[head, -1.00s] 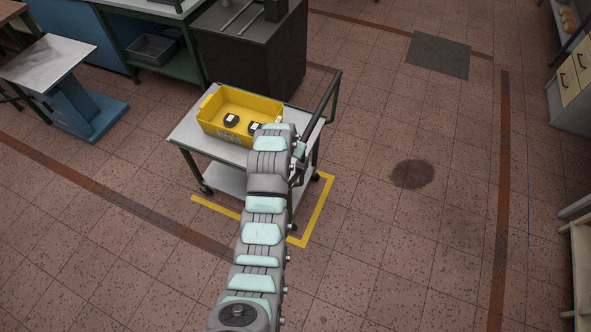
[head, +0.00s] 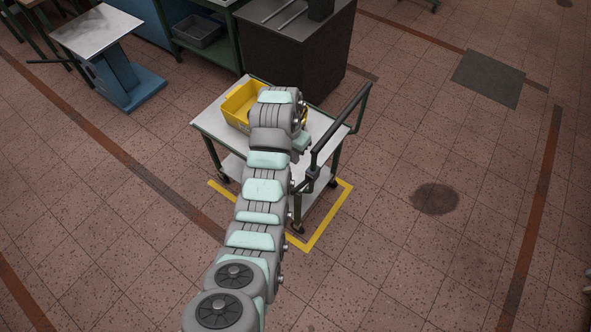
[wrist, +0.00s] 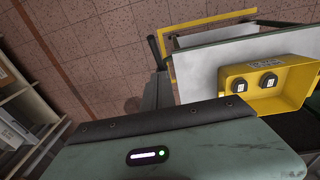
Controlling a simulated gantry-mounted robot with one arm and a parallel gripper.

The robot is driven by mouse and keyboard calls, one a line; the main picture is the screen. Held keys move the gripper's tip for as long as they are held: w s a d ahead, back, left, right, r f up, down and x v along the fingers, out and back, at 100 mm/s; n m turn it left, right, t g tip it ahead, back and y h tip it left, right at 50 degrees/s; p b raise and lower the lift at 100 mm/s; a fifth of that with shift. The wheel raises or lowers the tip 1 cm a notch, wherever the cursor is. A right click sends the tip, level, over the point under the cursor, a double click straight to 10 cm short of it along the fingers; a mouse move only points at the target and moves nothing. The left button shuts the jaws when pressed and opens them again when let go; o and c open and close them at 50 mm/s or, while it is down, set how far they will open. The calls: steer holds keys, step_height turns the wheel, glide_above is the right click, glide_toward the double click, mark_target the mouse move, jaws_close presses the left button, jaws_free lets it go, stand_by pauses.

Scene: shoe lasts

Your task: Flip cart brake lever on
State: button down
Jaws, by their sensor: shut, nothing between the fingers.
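My arm reaches over the cart's near edge and hides part of the top. My gripper (wrist: 158,91) is shut and empty, with only a dark grey end showing beyond its housing in the wrist view. In the head view it is mostly hidden behind my arm, left of the handle.
A yellow bin (head: 238,103) sits on the cart top; two dark round pieces show in it in the wrist view (wrist: 254,82). A dark cabinet (head: 290,62) stands behind the cart. A blue-based stand (head: 130,87) is at the left.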

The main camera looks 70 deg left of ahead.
steer(key=p, duration=0.2)
glide_above(297, 187)
steer(key=a, duration=0.2)
step_height(297, 187, down, 9)
steer(key=shift+s+d+f+p, duration=0.1)
steer(key=shift+d+f, duration=0.2)
steer(key=shift+f, duration=0.3)
steer(key=shift+s+d+f+p, duration=0.15)
steer(key=shift+d+f, duration=0.15)
steer(key=shift+f, duration=0.3)
steer(key=shift+d+f+p, duration=0.1)
steer(key=shift+d+f, duration=0.2)
steer(key=shift+f, duration=0.3)
steer(key=shift+d+f, duration=0.1)
steer(key=shift+d, duration=0.05)
